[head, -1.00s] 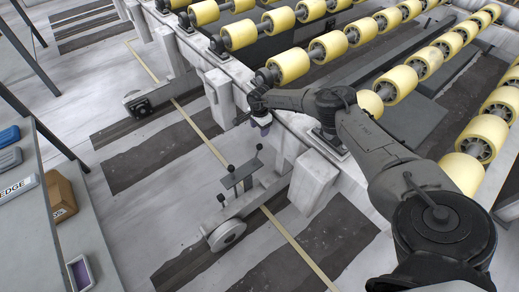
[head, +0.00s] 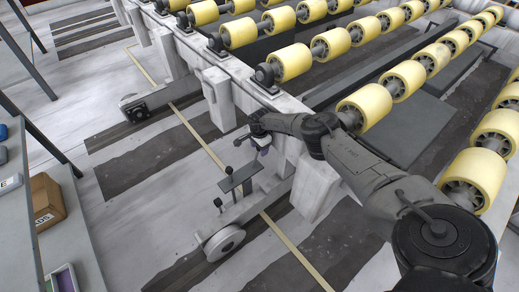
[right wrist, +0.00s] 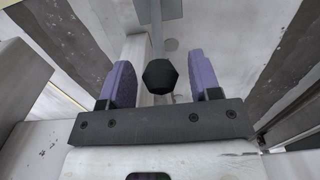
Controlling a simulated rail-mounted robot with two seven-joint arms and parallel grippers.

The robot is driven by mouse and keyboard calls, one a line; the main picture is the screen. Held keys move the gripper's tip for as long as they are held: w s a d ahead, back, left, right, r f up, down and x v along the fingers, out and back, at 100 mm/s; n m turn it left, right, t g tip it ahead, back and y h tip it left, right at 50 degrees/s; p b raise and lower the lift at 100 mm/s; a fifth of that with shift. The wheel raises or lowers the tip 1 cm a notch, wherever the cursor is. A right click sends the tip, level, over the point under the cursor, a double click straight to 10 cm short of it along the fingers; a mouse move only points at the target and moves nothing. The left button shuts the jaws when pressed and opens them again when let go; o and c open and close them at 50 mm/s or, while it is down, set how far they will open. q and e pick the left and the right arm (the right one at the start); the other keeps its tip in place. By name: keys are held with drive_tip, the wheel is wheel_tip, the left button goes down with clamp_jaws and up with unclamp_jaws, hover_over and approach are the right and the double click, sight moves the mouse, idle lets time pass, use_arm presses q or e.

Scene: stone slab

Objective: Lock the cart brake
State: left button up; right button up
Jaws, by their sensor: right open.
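The cart (head: 246,206) is a low grey metal frame on rails, with a round wheel (head: 224,243) at its near end. Short posts with black knobs (head: 229,170) stand around a dark flat plate (head: 239,179) on it. My right gripper (head: 260,147) is above the far end of this plate, where it hides the far post. In the right wrist view, a black faceted knob (right wrist: 159,76) shows between the two purple finger pads, with gaps on both sides. The right gripper is open and not holding it. My left gripper is not in view.
A conveyor with yellow rollers (head: 362,108) and a pale stone-like side frame runs behind my right arm. A second wheel unit (head: 137,110) is farther left. A shelf at the left holds a cardboard box (head: 46,202). The floor between shelf and cart is clear.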

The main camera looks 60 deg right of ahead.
clamp_jaws()
idle(0.6)
